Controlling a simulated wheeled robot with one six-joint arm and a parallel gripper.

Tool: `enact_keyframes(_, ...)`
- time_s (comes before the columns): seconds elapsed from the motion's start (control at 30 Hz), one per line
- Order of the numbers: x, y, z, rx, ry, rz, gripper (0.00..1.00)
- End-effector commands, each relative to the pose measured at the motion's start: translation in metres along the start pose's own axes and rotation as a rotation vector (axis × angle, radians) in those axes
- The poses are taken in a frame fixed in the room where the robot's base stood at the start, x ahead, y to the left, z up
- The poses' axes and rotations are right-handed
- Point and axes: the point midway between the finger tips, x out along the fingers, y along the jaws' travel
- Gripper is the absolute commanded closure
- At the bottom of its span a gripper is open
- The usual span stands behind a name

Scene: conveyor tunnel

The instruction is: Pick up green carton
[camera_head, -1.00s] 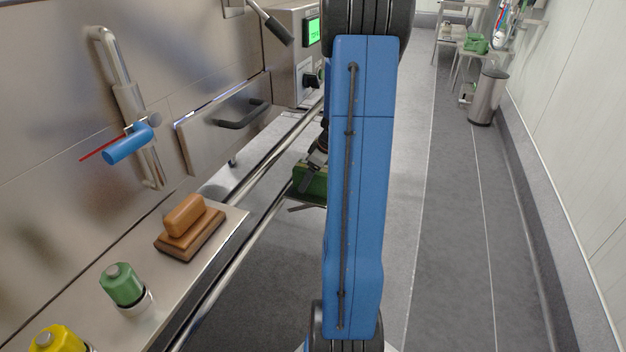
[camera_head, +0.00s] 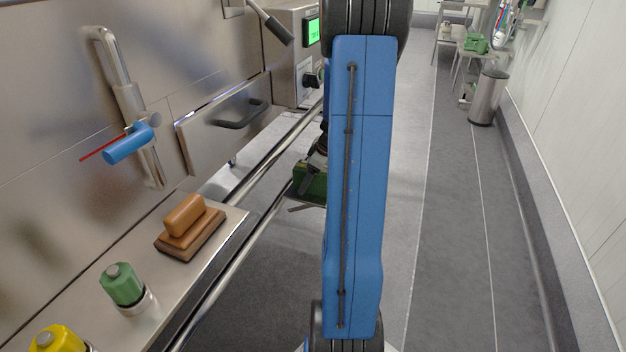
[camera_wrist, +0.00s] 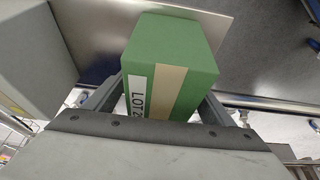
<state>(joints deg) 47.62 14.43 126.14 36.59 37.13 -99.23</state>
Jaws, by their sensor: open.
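The green carton (camera_wrist: 172,62) has a tan tape strip and a white label with "LOT" print. In the wrist view it sits between the two fingers of my open gripper (camera_wrist: 165,100), one finger along each side. I cannot tell whether the fingers touch it. In the head view only part of the carton (camera_head: 312,182) shows, low beside the rails, with my gripper (camera_head: 312,178) at it. My blue arm link hides the rest.
A steel shelf (camera_head: 226,222) at left holds a brown block on a wooden base (camera_head: 186,232), a green-capped item (camera_head: 122,286) and a yellow-capped item (camera_head: 58,338). Steel rails (camera_head: 236,248) run beside it. The aisle floor at right is clear up to a bin (camera_head: 487,98).

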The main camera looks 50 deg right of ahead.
Motion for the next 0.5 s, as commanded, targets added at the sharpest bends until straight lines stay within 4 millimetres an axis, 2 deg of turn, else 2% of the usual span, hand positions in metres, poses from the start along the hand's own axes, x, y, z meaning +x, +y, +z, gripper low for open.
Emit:
enact_keyframes(0.13,0.0000,0.0000,0.0000,0.000,0.000,0.000,0.26)
enact_keyframes(0.37,-0.0001,0.0000,0.0000,0.000,0.000,0.000,0.81)
enact_keyframes(0.5,-0.0004,0.0003,-0.0002,0.000,0.000,0.001,0.82)
